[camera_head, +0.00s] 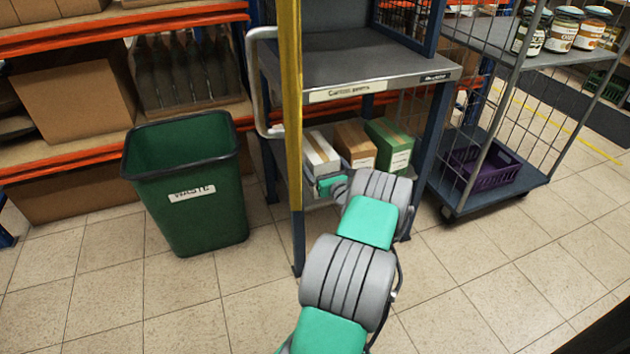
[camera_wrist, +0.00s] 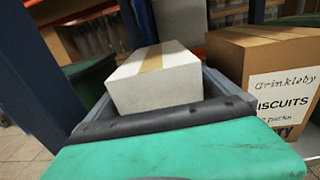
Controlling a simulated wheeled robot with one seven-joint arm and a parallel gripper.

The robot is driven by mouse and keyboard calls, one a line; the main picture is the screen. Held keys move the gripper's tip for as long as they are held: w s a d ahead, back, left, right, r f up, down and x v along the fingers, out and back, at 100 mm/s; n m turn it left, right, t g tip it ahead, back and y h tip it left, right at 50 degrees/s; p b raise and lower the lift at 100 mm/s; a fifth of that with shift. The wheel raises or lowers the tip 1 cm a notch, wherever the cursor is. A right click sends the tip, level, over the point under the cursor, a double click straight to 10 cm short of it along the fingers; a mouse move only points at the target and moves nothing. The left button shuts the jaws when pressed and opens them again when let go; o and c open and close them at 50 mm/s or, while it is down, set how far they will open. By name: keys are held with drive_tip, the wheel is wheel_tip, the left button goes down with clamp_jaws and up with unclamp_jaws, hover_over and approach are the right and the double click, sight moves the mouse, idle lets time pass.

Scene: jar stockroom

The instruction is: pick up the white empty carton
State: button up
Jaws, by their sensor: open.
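The white carton (camera_head: 320,155), with a tan tape strip along its top, sits on the lower shelf (camera_head: 312,201) of a blue-framed station, leftmost of three boxes. In the wrist view the white carton (camera_wrist: 155,80) is straight ahead and close, beyond the green and black front of my gripper. My gripper (camera_head: 327,182) is open at the near side of the carton. Grey parts show on both sides of the carton in the wrist view; whether they touch it I cannot tell. Whether the carton is empty does not show.
A brown box (camera_head: 356,145) labelled biscuits (camera_wrist: 272,65) stands close to the right, then a green box (camera_head: 390,145). A yellow post (camera_head: 290,120) and a green waste bin (camera_head: 190,190) are left. A cage trolley holds a purple crate (camera_head: 485,165) at right.

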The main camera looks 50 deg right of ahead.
drive_tip(key=shift+x, duration=1.25)
drive_tip(key=shift+c, duration=0.4)
drive_tip(key=c, duration=1.7)
